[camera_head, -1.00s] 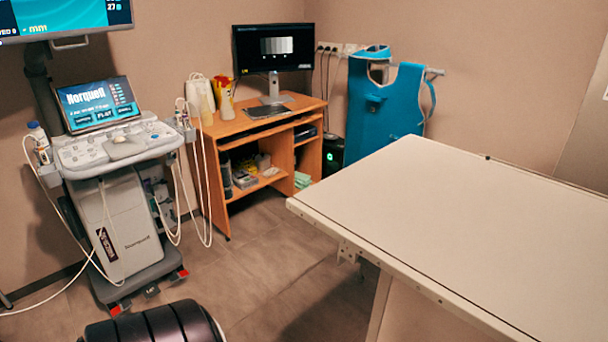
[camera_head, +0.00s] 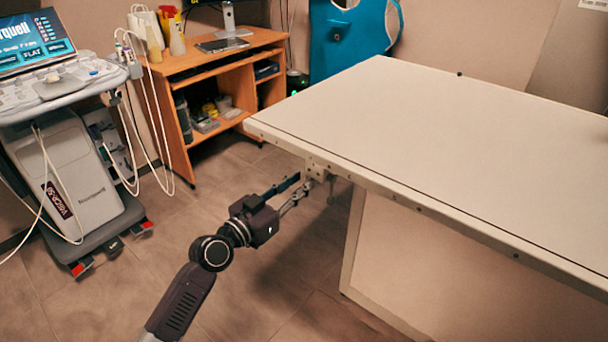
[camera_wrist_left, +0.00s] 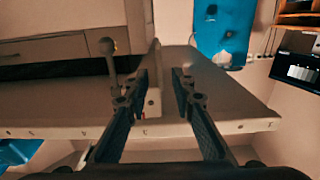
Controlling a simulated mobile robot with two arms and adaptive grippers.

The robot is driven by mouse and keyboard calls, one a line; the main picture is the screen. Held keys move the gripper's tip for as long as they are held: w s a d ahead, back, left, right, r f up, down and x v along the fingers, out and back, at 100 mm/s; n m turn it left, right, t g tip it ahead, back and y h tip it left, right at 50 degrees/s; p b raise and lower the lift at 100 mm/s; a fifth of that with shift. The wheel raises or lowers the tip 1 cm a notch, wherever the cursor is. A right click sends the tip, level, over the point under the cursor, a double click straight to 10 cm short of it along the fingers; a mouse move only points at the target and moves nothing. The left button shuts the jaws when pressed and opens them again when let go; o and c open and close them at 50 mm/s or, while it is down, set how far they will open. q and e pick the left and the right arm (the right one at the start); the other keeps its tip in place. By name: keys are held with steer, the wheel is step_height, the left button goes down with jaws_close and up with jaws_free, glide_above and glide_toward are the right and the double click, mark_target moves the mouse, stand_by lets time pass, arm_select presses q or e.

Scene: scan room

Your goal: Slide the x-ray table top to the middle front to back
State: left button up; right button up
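The x-ray table top (camera_head: 430,130) is a wide pale slab with bolts along its side, on a pale pedestal at the right. A small metal bracket (camera_head: 318,168) hangs under its near left edge, with a short lever (camera_head: 331,190) beside it. My left gripper (camera_head: 302,187) is open at the bracket, below the edge. In the left wrist view my gripper (camera_wrist_left: 160,76) has its fingers apart, with the bracket plate (camera_wrist_left: 152,72) in line with the gap; contact cannot be told. The knobbed lever (camera_wrist_left: 109,58) is left of the fingers. My right gripper is out of view.
An ultrasound cart (camera_head: 75,180) stands at the left with hanging cables. A wooden desk (camera_head: 200,80) is behind, and a blue lead apron (camera_head: 350,40) hangs on the wall. The floor (camera_head: 240,175) between cart and table is clear except for my arm.

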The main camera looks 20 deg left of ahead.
mark_target(305, 179)
arm_select(q)
steer(key=shift+x, duration=2.65)
jaws_close()
steer(key=shift+f, duration=0.1)
